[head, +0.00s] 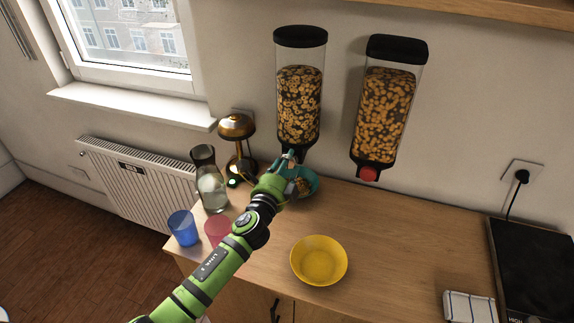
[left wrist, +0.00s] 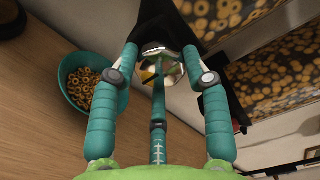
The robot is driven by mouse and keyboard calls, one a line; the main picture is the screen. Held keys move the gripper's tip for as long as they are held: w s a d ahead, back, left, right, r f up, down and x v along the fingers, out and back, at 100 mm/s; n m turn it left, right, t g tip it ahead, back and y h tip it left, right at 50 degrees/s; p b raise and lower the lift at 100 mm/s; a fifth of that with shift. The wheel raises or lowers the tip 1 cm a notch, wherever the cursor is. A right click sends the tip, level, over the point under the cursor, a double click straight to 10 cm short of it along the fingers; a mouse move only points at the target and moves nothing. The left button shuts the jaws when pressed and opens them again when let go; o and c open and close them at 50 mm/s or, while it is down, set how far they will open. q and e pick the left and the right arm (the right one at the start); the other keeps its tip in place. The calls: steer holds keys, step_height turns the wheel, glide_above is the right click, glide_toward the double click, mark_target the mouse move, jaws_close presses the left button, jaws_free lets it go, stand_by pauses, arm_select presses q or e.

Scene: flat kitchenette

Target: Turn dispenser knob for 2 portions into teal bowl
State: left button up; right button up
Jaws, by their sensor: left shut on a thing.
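The left cereal dispenser (head: 300,100) hangs on the wall, with rings of cereal in its clear tube. My left gripper (head: 290,160) is at its black base. In the left wrist view its fingers are closed around the sides of a shiny round knob (left wrist: 161,72). In the head view the knob is hidden by the gripper. The teal bowl (head: 312,183) stands on the counter below this dispenser, partly hidden by my gripper. In the left wrist view the teal bowl (left wrist: 72,101) holds cereal rings. My right gripper is not in view.
A second dispenser (head: 385,110) with a red knob (head: 369,174) hangs to the right. A yellow bowl (head: 319,261) stands in front. A carafe (head: 210,185), a brass lamp (head: 237,130), a blue cup (head: 184,228) and a pink cup (head: 216,231) stand left. The counter's middle right is clear.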

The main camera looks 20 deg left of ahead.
arm_select(q)
steer(key=shift+a, duration=0.35)
steer(key=o, duration=1.2)
steer(key=shift+c, duration=0.2)
steer(key=shift+a, duration=0.1)
steer(key=s, duration=1.2)
steer(key=shift+a, duration=0.15)
